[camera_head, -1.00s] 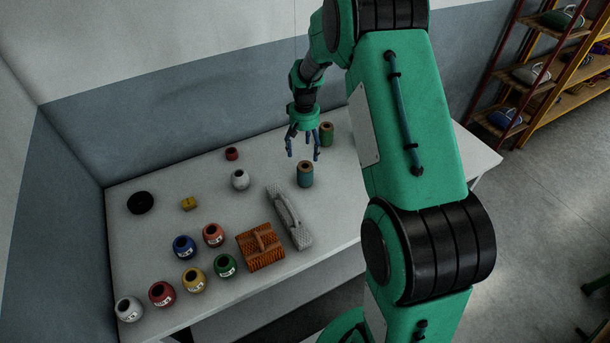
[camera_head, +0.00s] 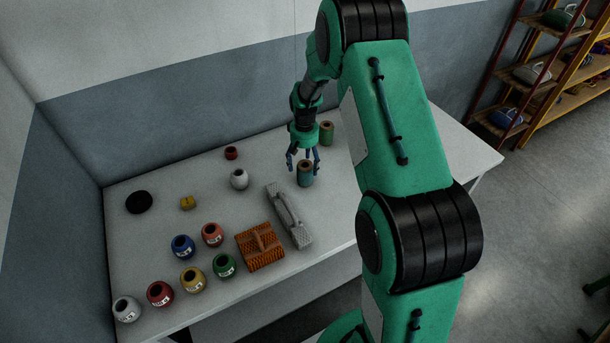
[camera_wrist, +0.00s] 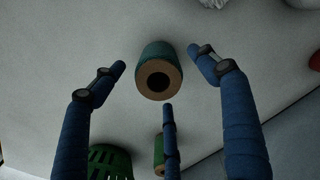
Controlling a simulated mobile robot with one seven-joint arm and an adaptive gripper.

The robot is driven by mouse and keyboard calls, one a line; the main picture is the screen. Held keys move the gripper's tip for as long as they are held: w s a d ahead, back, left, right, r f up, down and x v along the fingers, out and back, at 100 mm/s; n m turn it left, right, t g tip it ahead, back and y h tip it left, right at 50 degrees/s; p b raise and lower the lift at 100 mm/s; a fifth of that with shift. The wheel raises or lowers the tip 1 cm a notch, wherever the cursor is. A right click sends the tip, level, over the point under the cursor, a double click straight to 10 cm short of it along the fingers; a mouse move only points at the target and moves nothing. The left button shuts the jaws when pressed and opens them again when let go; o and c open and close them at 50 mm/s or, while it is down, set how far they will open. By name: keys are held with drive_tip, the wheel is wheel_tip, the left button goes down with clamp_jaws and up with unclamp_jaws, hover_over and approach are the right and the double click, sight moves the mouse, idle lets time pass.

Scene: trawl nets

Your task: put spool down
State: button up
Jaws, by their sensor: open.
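A teal spool (camera_head: 305,177) with a tan end stands upright on the grey table (camera_head: 340,205). It also shows in the wrist view (camera_wrist: 158,62), its end with a dark hole facing me. My gripper (camera_head: 303,163) has three blue fingers. They are open around the upper part of the spool, with visible gaps between them and it in the wrist view. A second, green spool (camera_head: 326,133) stands behind, to the right. It also shows at the bottom of the wrist view (camera_wrist: 159,152), partly hidden by a finger.
An orange brush-like block (camera_head: 261,246) and a grey handled block (camera_head: 290,216) lie nearer the front. Several labelled round pots, including a green one (camera_head: 225,266), stand at the left front. A white pot (camera_head: 239,179) is left of my gripper. A green slotted thing (camera_wrist: 110,160) shows low in the wrist view.

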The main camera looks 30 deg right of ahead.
drive_tip(key=shift+f, duration=0.1)
drive_tip(key=shift+s+d+f+b, duration=0.1)
drive_tip(key=shift+f+b, duration=0.55)
drive_tip(key=shift+f, duration=1.95)
drive_tip(key=c, duration=1.4)
drive_tip(key=shift+r, duration=0.1)
